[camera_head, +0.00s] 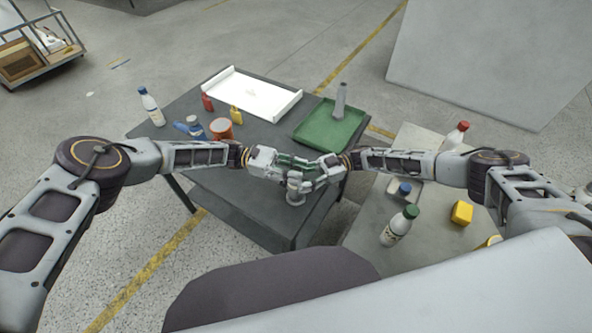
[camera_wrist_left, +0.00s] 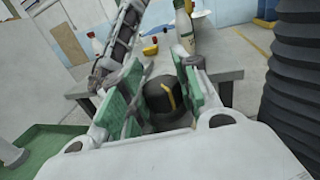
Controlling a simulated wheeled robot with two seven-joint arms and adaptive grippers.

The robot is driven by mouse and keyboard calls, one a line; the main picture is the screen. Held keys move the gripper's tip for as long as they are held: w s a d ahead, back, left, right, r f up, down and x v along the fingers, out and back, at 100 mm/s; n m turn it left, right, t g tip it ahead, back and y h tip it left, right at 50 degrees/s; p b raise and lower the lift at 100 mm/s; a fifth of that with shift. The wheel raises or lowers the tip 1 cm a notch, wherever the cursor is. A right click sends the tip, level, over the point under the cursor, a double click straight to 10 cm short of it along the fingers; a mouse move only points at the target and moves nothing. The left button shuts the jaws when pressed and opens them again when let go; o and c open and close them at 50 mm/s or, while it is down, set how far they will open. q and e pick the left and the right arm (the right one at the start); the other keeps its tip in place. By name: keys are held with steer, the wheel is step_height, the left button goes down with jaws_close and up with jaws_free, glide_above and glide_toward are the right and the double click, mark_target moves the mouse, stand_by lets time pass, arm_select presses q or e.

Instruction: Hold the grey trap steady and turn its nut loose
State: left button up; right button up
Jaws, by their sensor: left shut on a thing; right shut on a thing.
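The grey trap (camera_head: 295,197) stands upright near the table's front right edge, its upper part hidden by my grippers. My left gripper (camera_head: 292,162) comes in from the left and is shut on it. The left wrist view shows a dark rounded part (camera_wrist_left: 160,95) with a yellow mark between the green finger pads; I cannot tell clearly whether this is the body or the nut. My right gripper (camera_head: 322,174) comes in from the right, close against my left one, and is shut at the trap. The nut is hidden behind the fingers in the head view.
A green tray (camera_head: 312,144) with a grey bottle-like piece (camera_head: 340,101) lies behind the grippers. A side table (camera_head: 352,240) at right holds bottles and a yellow block (camera_head: 461,212).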

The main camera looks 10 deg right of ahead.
arm_select(q)
steer(key=shift+a+f, duration=0.2)
stand_by(0.4)
steer(key=o, duration=1.1)
steer(key=shift+r, duration=0.1)
steer(key=shift+d, duration=0.15)
steer(key=shift+r, duration=0.15)
steer(key=shift+r, duration=4.85)
